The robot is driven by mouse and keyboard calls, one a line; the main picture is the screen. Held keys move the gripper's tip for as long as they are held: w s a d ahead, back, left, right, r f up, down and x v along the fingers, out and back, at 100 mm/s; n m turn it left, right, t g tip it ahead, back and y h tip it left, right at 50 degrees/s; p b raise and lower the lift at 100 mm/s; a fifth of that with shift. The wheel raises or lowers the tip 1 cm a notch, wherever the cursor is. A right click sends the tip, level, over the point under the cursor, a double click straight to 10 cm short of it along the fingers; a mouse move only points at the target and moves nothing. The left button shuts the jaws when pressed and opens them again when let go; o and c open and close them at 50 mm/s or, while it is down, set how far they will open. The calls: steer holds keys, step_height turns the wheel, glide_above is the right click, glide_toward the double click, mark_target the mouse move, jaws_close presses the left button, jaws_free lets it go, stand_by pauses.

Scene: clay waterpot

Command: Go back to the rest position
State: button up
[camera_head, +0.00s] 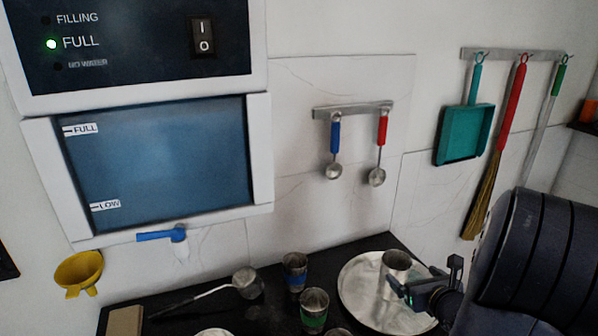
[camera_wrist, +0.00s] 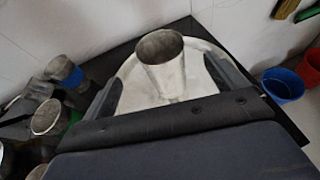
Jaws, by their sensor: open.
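My gripper (camera_head: 425,277) is open, low over the right end of the dark counter, close to a plain metal cup (camera_head: 396,262). The cup stands upright on a round metal tray (camera_head: 362,300). In the wrist view, the cup (camera_wrist: 164,68) shows between my two spread fingers (camera_wrist: 168,85), with a visible gap on each side. The tray rim (camera_wrist: 206,45) shows behind it. The cup's lower part is partly hidden by my gripper. My arm comes in from the right of the head view.
A blue-banded cup (camera_head: 294,268), a green-banded cup (camera_head: 314,312) and a long-handled ladle (camera_head: 247,282) lie left of the tray. A water tank (camera_head: 160,160) with a blue tap (camera_head: 165,235) hangs at left. Blue (camera_wrist: 284,86) and red (camera_wrist: 311,70) buckets stand right of the counter.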

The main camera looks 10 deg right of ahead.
mark_target(391, 254)
steer(key=x, duration=0.9)
steer(key=shift+w+p, duration=0.3)
steer(key=shift+w, duration=0.1)
steer(key=shift+r, duration=0.5)
